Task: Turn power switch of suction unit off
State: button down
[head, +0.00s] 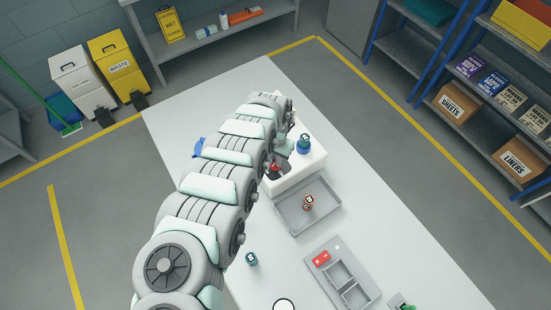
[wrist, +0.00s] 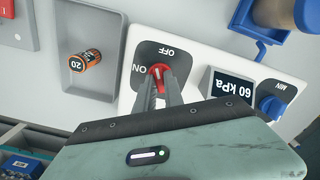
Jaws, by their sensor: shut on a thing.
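The suction unit (wrist: 200,55) is a white box with a dark panel, seen from above in the wrist view. Its red power switch (wrist: 161,72) is a knob on a dark plate marked ON and OFF. ON is at the knob's left and OFF above it in the picture. My gripper (wrist: 160,84) is shut on the red knob, one finger on each side. The knob's exact pointing is hard to read between the fingers. In the head view the suction unit (head: 308,163) stands on the table, and my arm partly hides its switch.
Beside the switch are a display (wrist: 232,88) reading 60 kPa and a blue knob (wrist: 271,105) near MIN. A grey tray (head: 279,213) holds an orange cylinder (wrist: 85,61). A sectioned grey tray (head: 328,282) lies nearer.

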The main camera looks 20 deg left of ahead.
jog(key=m, duration=0.5)
jog(key=shift+m, duration=0.3)
dwell(0.4)
jog(key=c, duration=1.4)
grip_release()
jog(key=shift+c, duration=0.2)
jog(key=shift+r, duration=0.1)
notch_tip(320, 180, up, 11)
jog(key=b, duration=0.1)
jog(key=shift+f, duration=0.2)
